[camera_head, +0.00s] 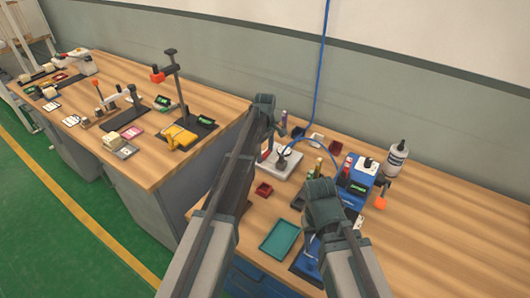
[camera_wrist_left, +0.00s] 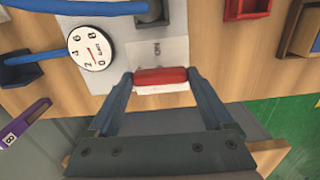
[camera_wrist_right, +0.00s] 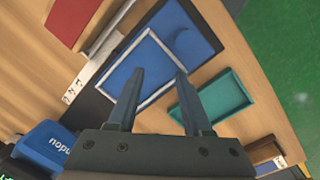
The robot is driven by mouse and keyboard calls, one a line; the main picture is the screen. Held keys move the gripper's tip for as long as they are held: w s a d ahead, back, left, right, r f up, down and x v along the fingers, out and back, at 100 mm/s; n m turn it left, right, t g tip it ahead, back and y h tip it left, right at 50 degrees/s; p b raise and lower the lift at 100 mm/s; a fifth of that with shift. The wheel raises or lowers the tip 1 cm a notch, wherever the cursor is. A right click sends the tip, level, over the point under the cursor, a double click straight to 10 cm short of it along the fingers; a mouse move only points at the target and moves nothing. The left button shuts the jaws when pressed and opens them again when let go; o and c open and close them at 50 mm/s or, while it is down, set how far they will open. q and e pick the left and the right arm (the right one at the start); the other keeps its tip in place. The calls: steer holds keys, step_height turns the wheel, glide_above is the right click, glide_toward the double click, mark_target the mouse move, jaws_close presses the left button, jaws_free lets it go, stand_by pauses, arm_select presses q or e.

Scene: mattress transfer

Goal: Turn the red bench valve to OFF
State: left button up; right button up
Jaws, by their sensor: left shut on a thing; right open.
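The red valve handle (camera_wrist_left: 160,75) lies between the fingertips of my left gripper (camera_wrist_left: 161,78) in the left wrist view, and the gripper is shut on it. The handle is at the edge of a pale plate (camera_wrist_left: 165,52) with a small printed label, too small to read surely. A round white gauge (camera_wrist_left: 89,47) sits on the same plate. In the head view my left gripper (camera_head: 268,145) is beside the pale plate (camera_head: 283,166) and hides part of it. My right gripper (camera_wrist_right: 159,74) is open and empty above a blue panel with a white outline (camera_wrist_right: 150,70).
A teal tray (camera_head: 280,240) lies on the bench front. Small red bins (camera_head: 263,190) stand near the plate. A blue box (camera_head: 360,174) and a white bottle (camera_head: 396,158) stand to the right. A second bench (camera_head: 60,110) with tools is at left. The bench's right end is clear.

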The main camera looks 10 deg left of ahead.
mark_target(265, 154)
arm_select(q)
steer(key=shift+n, duration=0.3)
steer(key=o, duration=1.1)
steer(key=shift+o, duration=0.2)
steer(key=shift+r, duration=0.1)
arm_select(e)
steer(key=shift+r, duration=0.15)
arm_select(q)
step_height(265, 154, up, 14)
steer(key=p, duration=1.3)
steer(key=shift+f+p, duration=0.2)
steer(key=shift+p, duration=0.2)
arm_select(e)
step_height(265, 154, up, 14)
steer(key=shift+f, duration=0.25)
arm_select(q)
steer(key=s+a+m, duration=0.1)
steer(key=s+m, duration=1.3)
steer(key=s, duration=1.7)
steer(key=s+d+m+y, duration=0.1)
steer(key=s+d+m, duration=0.2)
steer(key=d, duration=0.7)
steer(key=shift+s+d+f+m+b, duration=0.35)
steer(key=shift+s+f+b, duration=0.1)
steer(key=shift+s, duration=0.2)
arm_select(e)
steer(key=shift+f, duration=0.45)
